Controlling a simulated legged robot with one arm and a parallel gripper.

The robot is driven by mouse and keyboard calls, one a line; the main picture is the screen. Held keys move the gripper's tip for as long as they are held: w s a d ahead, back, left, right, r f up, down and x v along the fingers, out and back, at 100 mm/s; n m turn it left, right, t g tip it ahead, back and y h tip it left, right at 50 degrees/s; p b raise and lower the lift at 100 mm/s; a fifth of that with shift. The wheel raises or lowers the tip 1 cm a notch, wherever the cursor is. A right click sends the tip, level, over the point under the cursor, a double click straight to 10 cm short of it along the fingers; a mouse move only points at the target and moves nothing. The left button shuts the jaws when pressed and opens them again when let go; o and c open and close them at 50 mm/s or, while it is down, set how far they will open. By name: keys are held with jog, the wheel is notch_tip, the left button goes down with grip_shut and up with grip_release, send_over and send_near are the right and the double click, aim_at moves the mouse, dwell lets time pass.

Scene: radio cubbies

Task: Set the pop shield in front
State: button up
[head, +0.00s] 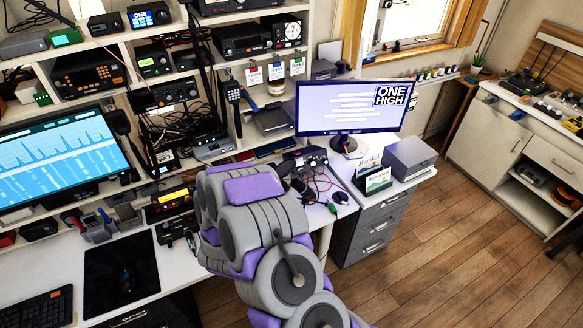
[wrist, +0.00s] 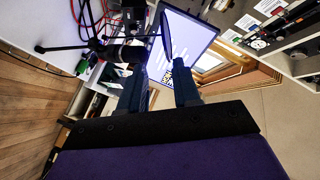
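My gripper (wrist: 160,88) shows in the wrist view with its two dark fingers apart and a clear gap between them. A black microphone (wrist: 124,52) on a small tripod stands just beyond the left finger. A thin dark curved edge (wrist: 166,36) beside the microphone, in front of the monitor, looks like the pop shield seen nearly edge-on. I cannot tell whether it touches the microphone or a finger. In the head view my grey and purple arm covers the gripper. Part of a dark object, likely the microphone (head: 300,187), shows just right of the arm on the desk.
Radio shelves fill the left. The wooden floor (head: 450,240) is open at right.

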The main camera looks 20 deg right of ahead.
jog(key=s+d+t+h, duration=0.1)
jog(key=s+d+h, duration=0.1)
jog(key=b, duration=0.1)
send_near(292, 166)
jog(key=x, duration=1)
jog(key=shift+s+f, duration=0.1)
jog(key=shift+f, duration=0.15)
jog(key=shift+c, duration=0.4)
grip_shut()
dwell(0.8)
